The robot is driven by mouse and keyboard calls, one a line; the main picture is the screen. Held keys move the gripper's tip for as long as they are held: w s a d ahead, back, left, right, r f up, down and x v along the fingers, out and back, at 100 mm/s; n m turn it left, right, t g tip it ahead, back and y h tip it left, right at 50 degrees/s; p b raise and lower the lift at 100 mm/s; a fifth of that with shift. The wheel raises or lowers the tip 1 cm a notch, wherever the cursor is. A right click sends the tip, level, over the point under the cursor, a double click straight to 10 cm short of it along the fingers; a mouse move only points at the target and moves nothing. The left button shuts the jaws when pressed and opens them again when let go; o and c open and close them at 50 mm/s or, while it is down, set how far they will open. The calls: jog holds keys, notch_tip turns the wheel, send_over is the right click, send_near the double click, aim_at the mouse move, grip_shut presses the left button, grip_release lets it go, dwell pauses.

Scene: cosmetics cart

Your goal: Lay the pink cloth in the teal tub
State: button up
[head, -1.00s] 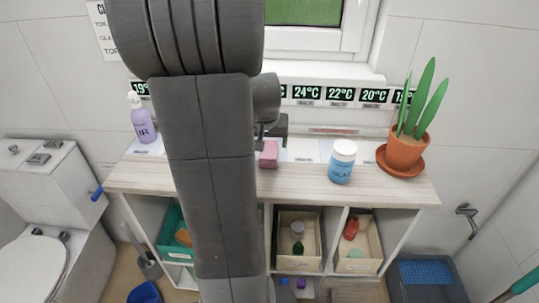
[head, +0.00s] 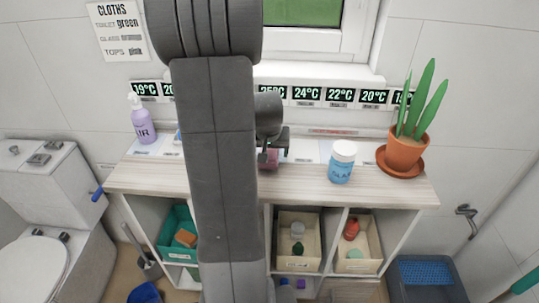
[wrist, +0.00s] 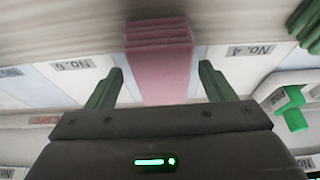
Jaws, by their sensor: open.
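The pink cloth (wrist: 160,58) is a folded block on the light wooden cart top. In the wrist view it lies between the two green fingers of my gripper (wrist: 158,86), with a gap on each side. In the head view the cloth (head: 269,164) is partly hidden by my gripper (head: 272,152), which is open just at it. The teal tub (head: 177,256) sits in the left cubby under the cart top, with an orange-brown item inside. My arm hides the part of the cart right of the tub.
A white and blue jar (head: 341,164) and a potted plant (head: 405,152) stand right of the cloth. A purple pump bottle (head: 144,122) stands at the left end. Two beige tubs (head: 298,262) (head: 356,266) fill cubbies to the right. A toilet (head: 40,215) stands left.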

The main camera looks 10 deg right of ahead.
jog(key=shift+f+b, duration=0.25)
jog(key=shift+b, duration=0.05)
dwell(0.4)
jog(key=c, duration=1.2)
